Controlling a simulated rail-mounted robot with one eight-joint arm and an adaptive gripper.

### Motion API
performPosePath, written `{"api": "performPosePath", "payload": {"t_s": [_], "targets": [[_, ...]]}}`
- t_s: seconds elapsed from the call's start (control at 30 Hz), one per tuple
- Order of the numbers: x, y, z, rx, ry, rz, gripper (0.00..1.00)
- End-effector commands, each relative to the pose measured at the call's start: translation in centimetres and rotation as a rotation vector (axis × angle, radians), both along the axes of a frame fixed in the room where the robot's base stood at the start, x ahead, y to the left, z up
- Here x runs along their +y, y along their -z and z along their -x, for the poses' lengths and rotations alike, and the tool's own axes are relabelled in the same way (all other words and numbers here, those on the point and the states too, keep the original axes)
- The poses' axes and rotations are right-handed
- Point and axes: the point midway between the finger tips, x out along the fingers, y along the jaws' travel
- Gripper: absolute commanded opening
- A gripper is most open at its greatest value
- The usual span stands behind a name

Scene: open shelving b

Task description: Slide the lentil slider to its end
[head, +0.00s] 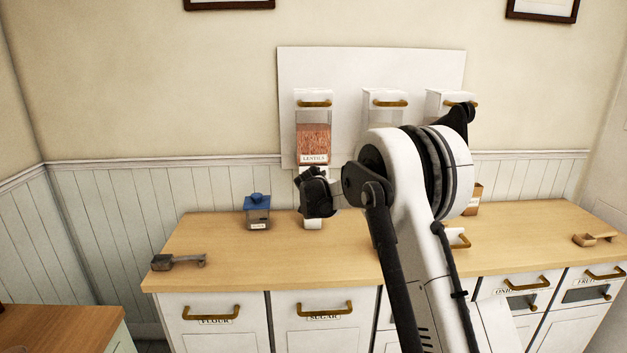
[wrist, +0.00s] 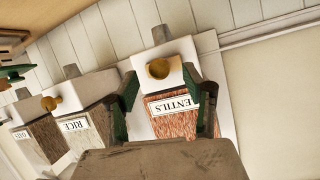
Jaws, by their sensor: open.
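The lentil dispenser (head: 314,137) hangs on a white wall panel, its clear front showing orange-brown lentils above a LENTILS label. In the wrist view, which is turned over, the dispenser's label (wrist: 170,105) lies between my fingers. Just past the label is a white block with a round brass knob (wrist: 158,68), which appears to be the lentil slider. My gripper (wrist: 168,86) is open and empty, one green finger at each side of the block's near part. I cannot tell whether they touch. In the head view my gripper (head: 317,193) covers the dispenser's lower end and the knob.
The rice dispenser (wrist: 77,124) and another beyond it have similar knobs. A wooden counter (head: 215,240) runs below, with a blue-lidded jar (head: 257,212), a dark scoop (head: 178,261) and a wooden scoop (head: 595,239). The counter's left part is mostly clear.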

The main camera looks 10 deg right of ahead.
Motion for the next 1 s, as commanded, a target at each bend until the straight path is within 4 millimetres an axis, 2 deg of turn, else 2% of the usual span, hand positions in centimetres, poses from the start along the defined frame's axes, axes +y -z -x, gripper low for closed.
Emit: {"api": "performPosePath", "payload": {"t_s": [0.23, 0.63, 0.9, 1.0], "targets": [[-0.4, 0.7, -1.9, 0.000, 0.000, 0.000, 0.45], [-0.5, 1.0, -2.3, 0.000, 0.000, 0.000, 0.45], [-0.5, 0.9, -2.3, 0.000, 0.000, 0.000, 0.09], [-0.5, 0.9, -2.3, 0.000, 0.000, 0.000, 0.00]]}}
